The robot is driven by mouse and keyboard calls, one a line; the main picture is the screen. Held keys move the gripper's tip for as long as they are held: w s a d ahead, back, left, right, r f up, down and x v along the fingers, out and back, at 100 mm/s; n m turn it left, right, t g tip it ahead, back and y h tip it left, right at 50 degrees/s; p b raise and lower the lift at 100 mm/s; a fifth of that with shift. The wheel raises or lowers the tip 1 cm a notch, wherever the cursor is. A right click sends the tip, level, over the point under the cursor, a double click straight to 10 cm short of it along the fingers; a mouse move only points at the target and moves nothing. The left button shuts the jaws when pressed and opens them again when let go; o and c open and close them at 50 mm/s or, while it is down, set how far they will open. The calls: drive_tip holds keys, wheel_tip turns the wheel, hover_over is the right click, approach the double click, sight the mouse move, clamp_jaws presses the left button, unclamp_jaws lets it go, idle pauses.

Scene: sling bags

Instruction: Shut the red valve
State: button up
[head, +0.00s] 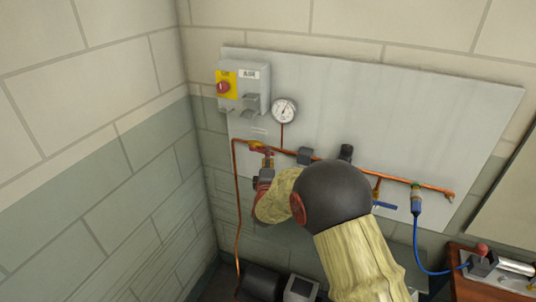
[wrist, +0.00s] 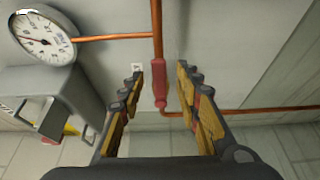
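The red valve (head: 261,149) sits at the left end of a copper pipe on the grey wall panel, below the pressure gauge. Its red handle also shows in the wrist view (wrist: 160,85), lying along the line of the copper pipe. My gripper (wrist: 160,75) is open, its two fingers on either side of the red handle with a gap to each. I cannot tell how deep the handle sits between them. In the head view my gripper (head: 264,180) is just below the valve, partly hidden by my arm.
The pressure gauge (head: 284,110) stands above the pipe. A switch box (head: 251,85) with a red knob (head: 223,88) is at the upper left. A blue-handled valve (head: 385,206) and a blue hose (head: 417,235) are at the right. A side wall (head: 90,130) closes the left.

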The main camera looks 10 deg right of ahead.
drive_tip(key=shift+x, duration=1.7)
drive_tip(key=shift+c, duration=0.6)
drive_tip(key=c, duration=0.7)
clamp_jaws()
